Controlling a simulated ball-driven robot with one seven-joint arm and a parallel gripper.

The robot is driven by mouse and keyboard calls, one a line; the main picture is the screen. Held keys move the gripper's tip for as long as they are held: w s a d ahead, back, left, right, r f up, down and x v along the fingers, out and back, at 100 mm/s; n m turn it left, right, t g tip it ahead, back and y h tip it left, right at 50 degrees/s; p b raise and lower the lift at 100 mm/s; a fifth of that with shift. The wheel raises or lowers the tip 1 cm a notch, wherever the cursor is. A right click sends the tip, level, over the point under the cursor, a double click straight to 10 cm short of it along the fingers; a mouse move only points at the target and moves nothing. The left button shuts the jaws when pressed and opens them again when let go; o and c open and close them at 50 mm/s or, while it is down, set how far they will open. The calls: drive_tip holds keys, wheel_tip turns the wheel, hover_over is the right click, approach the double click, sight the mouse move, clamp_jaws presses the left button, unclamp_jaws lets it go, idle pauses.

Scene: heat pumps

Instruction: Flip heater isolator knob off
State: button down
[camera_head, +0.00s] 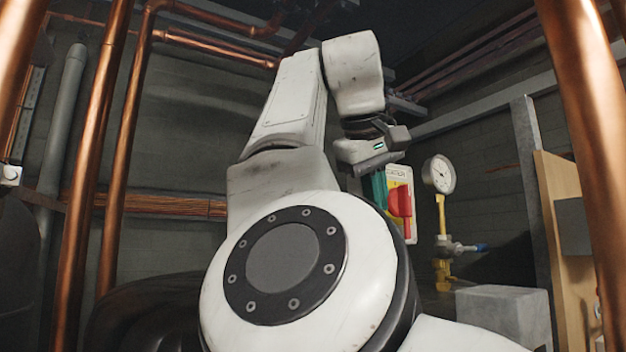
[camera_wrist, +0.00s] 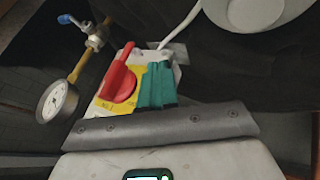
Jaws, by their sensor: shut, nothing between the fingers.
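The red isolator knob (camera_head: 400,202) sits on a yellow plate of the light-coloured isolator box (camera_head: 398,172) on the far side. In the wrist view the red knob (camera_wrist: 118,82) has a long raised handle that points toward the top of the picture. My gripper (camera_head: 379,190) has teal fingers and is shut and empty. It is just left of the knob in the head view. In the wrist view the fingers (camera_wrist: 158,82) are close to the right of the knob, over the box face. I cannot tell whether they touch the knob. The fingers hide part of the box.
A pressure gauge (camera_head: 438,174) on a brass pipe with a blue-handled valve (camera_head: 481,247) stands right of the isolator. A grey block (camera_head: 503,314) is below it. Copper pipes (camera_head: 590,120) run upright at both sides. A white cable (camera_wrist: 180,25) lies beyond the box.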

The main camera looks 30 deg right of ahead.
sight(404, 212)
drive_tip(key=shift+w+d+f+p, duration=0.2)
drive_tip(key=shift+d+f+p, duration=0.15)
drive_tip(key=shift+d, duration=0.55)
drive_tip(key=shift+w+d+f+p, duration=0.2)
drive_tip(key=shift+d+f, duration=0.2)
drive_tip(key=shift+d, duration=0.5)
drive_tip(key=shift+w+d+f+p, duration=0.15)
drive_tip(key=shift+d+f+p, duration=0.2)
drive_tip(key=shift+d, duration=0.55)
drive_tip(key=shift+f, duration=0.1)
